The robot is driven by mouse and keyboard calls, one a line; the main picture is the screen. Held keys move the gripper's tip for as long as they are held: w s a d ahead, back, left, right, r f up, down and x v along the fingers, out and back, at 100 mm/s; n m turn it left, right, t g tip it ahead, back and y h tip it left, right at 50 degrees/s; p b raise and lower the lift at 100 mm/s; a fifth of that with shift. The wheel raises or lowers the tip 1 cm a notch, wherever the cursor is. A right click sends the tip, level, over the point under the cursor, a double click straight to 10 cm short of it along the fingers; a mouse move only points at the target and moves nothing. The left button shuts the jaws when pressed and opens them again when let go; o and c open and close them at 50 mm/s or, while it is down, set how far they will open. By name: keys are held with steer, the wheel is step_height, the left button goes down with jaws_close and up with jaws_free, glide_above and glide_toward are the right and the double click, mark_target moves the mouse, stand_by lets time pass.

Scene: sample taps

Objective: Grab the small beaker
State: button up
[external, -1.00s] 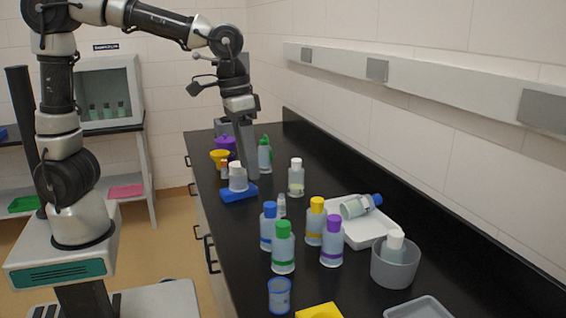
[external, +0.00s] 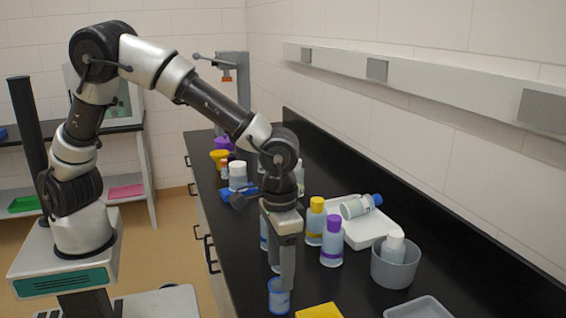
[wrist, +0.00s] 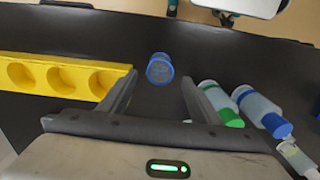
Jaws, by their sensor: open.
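The small beaker (external: 279,297) is a translucent blue cup with a darker blue rim, standing on the black counter near its front edge. In the wrist view the beaker (wrist: 160,69) lies ahead of my gripper, between the lines of the two fingers and beyond their tips. My gripper (external: 284,280) points down just above and behind the beaker in the external view, partly overlapping it. In the wrist view my gripper (wrist: 157,80) is open with nothing between its fingers.
A yellow rack (wrist: 60,76) with round holes lies left of the fingers. A grey tub (external: 396,268) and a white tray (external: 366,235) stand further right on the counter.

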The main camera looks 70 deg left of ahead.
mark_target(280, 297)
steer(key=shift+f, duration=3.15)
steer(key=c, duration=1.1)
